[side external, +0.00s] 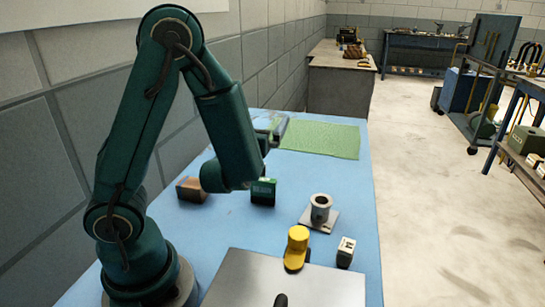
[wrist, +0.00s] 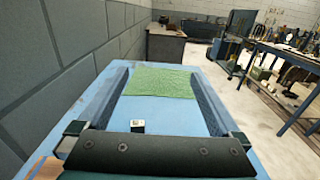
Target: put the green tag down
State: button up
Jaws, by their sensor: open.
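A small dark green block with a pale label (side external: 263,191), which looks like the green tag, stands on the blue table just right of my forearm in the side view. My gripper (side external: 272,127) is partly hidden by the forearm there, near the left edge of the green mat (side external: 322,139). In the wrist view my gripper (wrist: 157,72) is open, its two fingers wide apart. The mat (wrist: 160,83) shows beyond and between them. A small block with a white top (wrist: 137,125) shows between the fingers, nearer the palm; I cannot tell which block it is.
A brown block (side external: 191,189) stands left of the forearm. A grey flanged tube (side external: 320,210), a yellow part (side external: 297,247) and a white marked block (side external: 346,252) stand at the front right. A grey plate (side external: 285,282) lies in front. A wall (side external: 70,110) runs along the left.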

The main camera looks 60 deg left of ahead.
aim_at(263, 178)
notch_tip(263, 178, down, 14)
jog(key=shift+f, duration=0.2)
jog(key=shift+w+a+f, duration=0.1)
jog(key=shift+a+f, duration=0.15)
jog(key=shift+f, duration=0.05)
jog(key=shift+x, duration=1.25)
jog(key=shift+r, duration=0.1)
jog(key=c, duration=1.3)
jog(key=shift+r, duration=0.15)
